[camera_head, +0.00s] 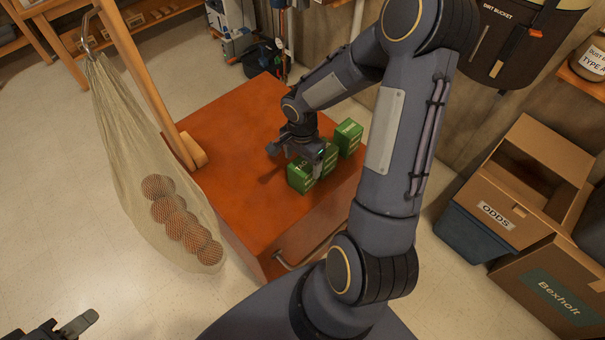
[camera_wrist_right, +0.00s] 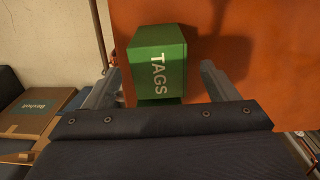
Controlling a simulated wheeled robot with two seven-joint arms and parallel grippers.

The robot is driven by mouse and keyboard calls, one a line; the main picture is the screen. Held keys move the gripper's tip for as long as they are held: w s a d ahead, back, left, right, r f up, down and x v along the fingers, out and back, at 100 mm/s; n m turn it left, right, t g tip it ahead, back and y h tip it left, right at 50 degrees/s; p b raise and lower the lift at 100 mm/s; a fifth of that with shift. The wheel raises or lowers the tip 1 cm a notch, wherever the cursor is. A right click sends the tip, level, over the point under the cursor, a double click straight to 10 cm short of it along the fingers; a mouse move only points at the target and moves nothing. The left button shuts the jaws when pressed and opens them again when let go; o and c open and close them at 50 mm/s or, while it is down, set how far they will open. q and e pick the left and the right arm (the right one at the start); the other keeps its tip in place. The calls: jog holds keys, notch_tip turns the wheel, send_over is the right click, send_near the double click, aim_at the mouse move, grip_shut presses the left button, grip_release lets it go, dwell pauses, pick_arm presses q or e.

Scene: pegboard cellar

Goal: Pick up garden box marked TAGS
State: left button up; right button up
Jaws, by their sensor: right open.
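The green box marked TAGS (camera_wrist_right: 158,62) fills the middle of the right wrist view, its white lettering facing the camera. My right gripper (camera_wrist_right: 160,84) is open, with one finger on each side of the box and visible space on both sides. In the head view, the right gripper (camera_head: 297,156) is low over the orange-red cabinet top, beside a row of green boxes: a near one (camera_head: 300,177), a middle one (camera_head: 329,161) partly hidden, and a far one (camera_head: 348,137). I cannot read their labels there. My left gripper (camera_head: 70,328) is partly visible at the bottom left.
The cabinet (camera_head: 225,130) has free top space left of the boxes. A net with several balls (camera_head: 182,220) hangs from a wooden post at left. Cartons marked ODDS (camera_head: 497,214) and Bexholt (camera_head: 555,285) stand at right, by a blue-grey bin (camera_head: 470,235).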

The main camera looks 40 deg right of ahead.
notch_tip(320, 180, down, 6)
jog(key=shift+d+f+p, duration=0.15)
jog(key=shift+p, duration=0.35)
jog(key=c, duration=1.1)
jog(key=shift+c, duration=0.2)
